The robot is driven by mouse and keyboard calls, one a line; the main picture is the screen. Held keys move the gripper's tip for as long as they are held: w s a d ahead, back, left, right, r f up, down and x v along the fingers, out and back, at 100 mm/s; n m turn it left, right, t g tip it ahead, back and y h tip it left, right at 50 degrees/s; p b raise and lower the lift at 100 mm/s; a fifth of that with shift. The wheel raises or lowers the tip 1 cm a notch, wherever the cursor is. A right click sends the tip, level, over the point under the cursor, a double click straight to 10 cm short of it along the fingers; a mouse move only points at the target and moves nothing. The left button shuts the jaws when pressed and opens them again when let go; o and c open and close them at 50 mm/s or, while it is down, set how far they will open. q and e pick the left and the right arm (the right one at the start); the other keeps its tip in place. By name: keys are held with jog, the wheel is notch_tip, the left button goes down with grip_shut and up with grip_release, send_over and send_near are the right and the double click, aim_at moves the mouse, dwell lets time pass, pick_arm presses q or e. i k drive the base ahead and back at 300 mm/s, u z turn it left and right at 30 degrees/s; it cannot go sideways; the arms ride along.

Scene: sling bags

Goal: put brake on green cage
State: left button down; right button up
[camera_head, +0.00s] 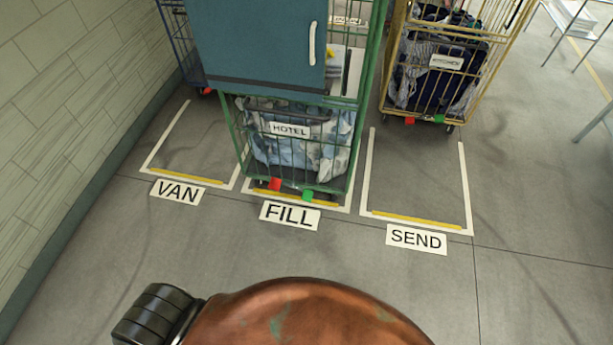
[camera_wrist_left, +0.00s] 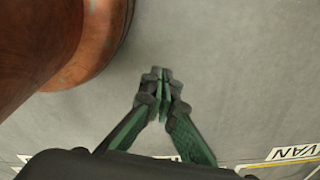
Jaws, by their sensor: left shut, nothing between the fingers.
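The green cage (camera_head: 366,100) stands in the floor bay marked FILL (camera_head: 289,216), ahead of me. A red pedal (camera_head: 275,184) and a green pedal (camera_head: 308,195) sit side by side at its front bottom edge. Blue and white fabric (camera_head: 300,158) fills its lower part behind a HOTEL label. My left gripper (camera_wrist_left: 162,82) is shut and empty over bare floor in the left wrist view, apart from the cage. It does not show in the head view. My right gripper is in neither view.
A teal panel (camera_head: 255,40) with a pale handle covers the cage's upper part. A yellow cage (camera_head: 395,55) stands behind the empty SEND bay (camera_head: 417,239), and a blue cage (camera_head: 180,45) behind the empty VAN bay (camera_head: 177,192). A wall (camera_head: 60,110) bounds the left. Floor in front is clear.

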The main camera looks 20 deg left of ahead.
aim_at(275, 184)
jog(key=z, duration=0.05)
jog(key=i, duration=1.1)
jog(key=u, duration=0.55)
